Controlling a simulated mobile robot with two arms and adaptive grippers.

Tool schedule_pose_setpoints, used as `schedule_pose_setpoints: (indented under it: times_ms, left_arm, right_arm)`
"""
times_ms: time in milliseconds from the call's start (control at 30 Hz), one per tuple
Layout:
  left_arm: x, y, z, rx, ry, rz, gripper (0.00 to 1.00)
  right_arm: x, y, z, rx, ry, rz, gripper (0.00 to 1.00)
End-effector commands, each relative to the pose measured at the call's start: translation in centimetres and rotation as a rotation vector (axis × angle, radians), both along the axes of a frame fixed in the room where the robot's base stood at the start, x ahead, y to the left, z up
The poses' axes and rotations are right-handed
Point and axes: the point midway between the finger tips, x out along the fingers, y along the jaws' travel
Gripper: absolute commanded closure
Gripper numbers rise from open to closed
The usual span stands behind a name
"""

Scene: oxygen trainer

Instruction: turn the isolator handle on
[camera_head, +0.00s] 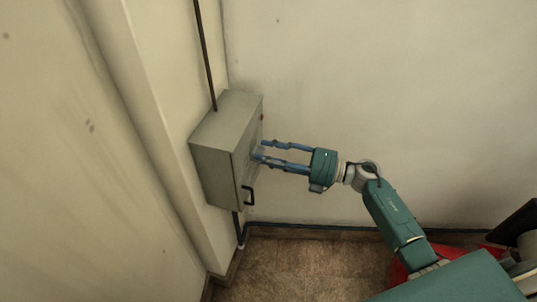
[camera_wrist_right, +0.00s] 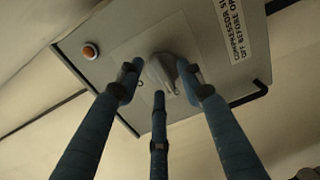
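The isolator handle (camera_wrist_right: 166,72) is a pale grey rounded knob with a narrow lever part, on the front of a grey wall cabinet (camera_head: 225,148). In the head view my gripper hides it. My right gripper (camera_head: 260,153) has blue fingers and reaches the cabinet front from the right. In the right wrist view its fingers (camera_wrist_right: 160,80) are spread, with one on each side of the handle and a third below it. Gaps show between the side fingers and the handle; I cannot tell whether any finger touches it. My left gripper is not in view.
The cabinet front carries an orange push button or lamp (camera_wrist_right: 89,52), a black-lettered white label (camera_wrist_right: 232,30) and a black pull handle (camera_head: 248,196). A dark conduit (camera_head: 206,55) runs up from the cabinet top. The floor (camera_head: 300,265) below is clear.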

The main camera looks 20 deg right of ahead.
Motion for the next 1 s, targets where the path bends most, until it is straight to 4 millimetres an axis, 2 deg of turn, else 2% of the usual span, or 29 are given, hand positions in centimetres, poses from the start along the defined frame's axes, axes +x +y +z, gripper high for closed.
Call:
schedule_pose_setpoints:
  times_ms: [33,67,233,667,1000]
  left_arm:
    - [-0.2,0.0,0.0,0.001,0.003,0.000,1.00]
    - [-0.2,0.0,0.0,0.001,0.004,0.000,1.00]
    - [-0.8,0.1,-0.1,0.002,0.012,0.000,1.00]
    - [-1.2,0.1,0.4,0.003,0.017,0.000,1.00]
    - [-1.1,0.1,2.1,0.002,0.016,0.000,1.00]
  right_arm:
    - [0.0,0.0,0.0,0.000,0.000,0.000,0.62]
    - [0.0,0.0,0.0,0.000,0.000,0.000,0.67]
    - [0.0,0.0,0.0,0.000,0.000,0.000,1.00]
    - [0.0,-0.1,0.1,0.029,0.047,0.000,1.00]
    - [0.1,-0.2,0.2,0.165,0.250,-0.001,1.00]
